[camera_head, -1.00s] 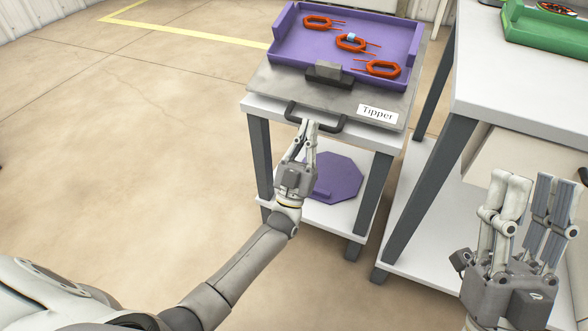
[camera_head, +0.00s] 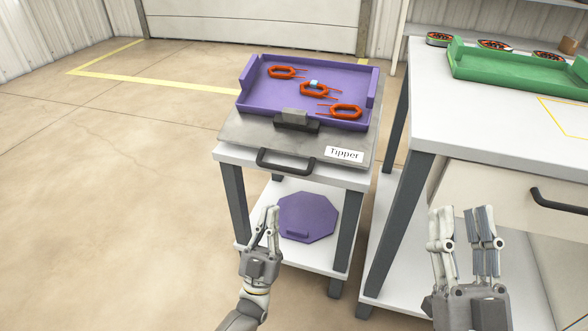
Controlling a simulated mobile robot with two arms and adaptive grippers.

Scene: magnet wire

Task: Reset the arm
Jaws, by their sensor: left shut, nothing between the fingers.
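My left gripper (camera_head: 269,213) is shut and empty. It is in front of the small stand, below and apart from the dark handle (camera_head: 286,162) of the grey plate labelled Tipper (camera_head: 344,154). My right gripper (camera_head: 461,212) points up at the lower right, in front of the white table. Its two finger groups stand apart with a gap between them, and nothing shows in the gap. A purple tray (camera_head: 262,104) sits on the grey plate and holds three orange-red wire coils (camera_head: 282,72), (camera_head: 314,90), (camera_head: 346,111). A small light-blue piece (camera_head: 314,84) lies on the middle coil.
A purple octagonal piece (camera_head: 308,215) lies on the stand's lower shelf. The white table (camera_head: 460,120) at right carries a green tray (camera_head: 512,72) and several round-labelled items behind it. A drawer handle (camera_head: 556,201) juts out at right. The floor at left is clear.

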